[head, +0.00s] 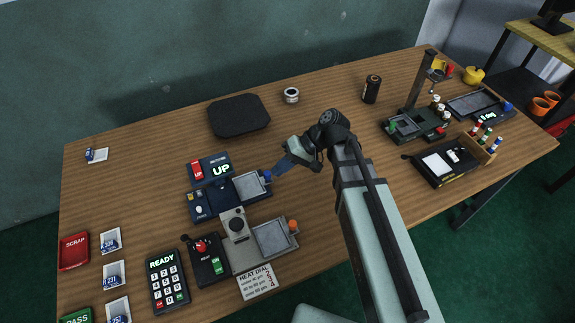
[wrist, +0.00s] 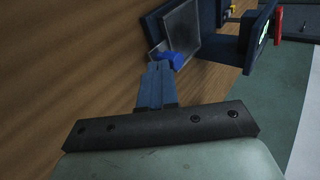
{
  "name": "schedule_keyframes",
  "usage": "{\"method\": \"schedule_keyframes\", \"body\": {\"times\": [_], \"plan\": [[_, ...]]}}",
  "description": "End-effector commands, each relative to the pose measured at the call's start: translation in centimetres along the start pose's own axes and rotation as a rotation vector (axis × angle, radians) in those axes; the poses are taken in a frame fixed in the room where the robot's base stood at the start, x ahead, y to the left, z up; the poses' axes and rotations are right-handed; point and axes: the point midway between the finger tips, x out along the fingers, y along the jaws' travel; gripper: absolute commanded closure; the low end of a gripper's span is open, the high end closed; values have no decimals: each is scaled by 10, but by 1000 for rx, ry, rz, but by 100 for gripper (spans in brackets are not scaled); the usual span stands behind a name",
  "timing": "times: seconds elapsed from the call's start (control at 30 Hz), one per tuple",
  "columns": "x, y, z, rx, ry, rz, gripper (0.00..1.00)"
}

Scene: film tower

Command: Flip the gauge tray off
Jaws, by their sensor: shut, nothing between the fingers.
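The gauge (head: 213,202) is a dark blue unit on the wooden table, left of my arm.
A similar tray (head: 273,238) with an orange knob (head: 293,225) lies in front of the gauge. A black pad (head: 238,115) lies behind. The table right of the gripper holds several devices farther off.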

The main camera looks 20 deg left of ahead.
Motion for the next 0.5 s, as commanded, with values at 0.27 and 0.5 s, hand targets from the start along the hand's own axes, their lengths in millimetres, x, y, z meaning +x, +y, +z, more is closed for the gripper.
{"method": "schedule_keyframes", "body": {"times": [0.27, 0.5], "plan": [[1, -1, 0, 0, 0, 0, 100], [8, -8, 2, -2, -2, 0, 100]]}}
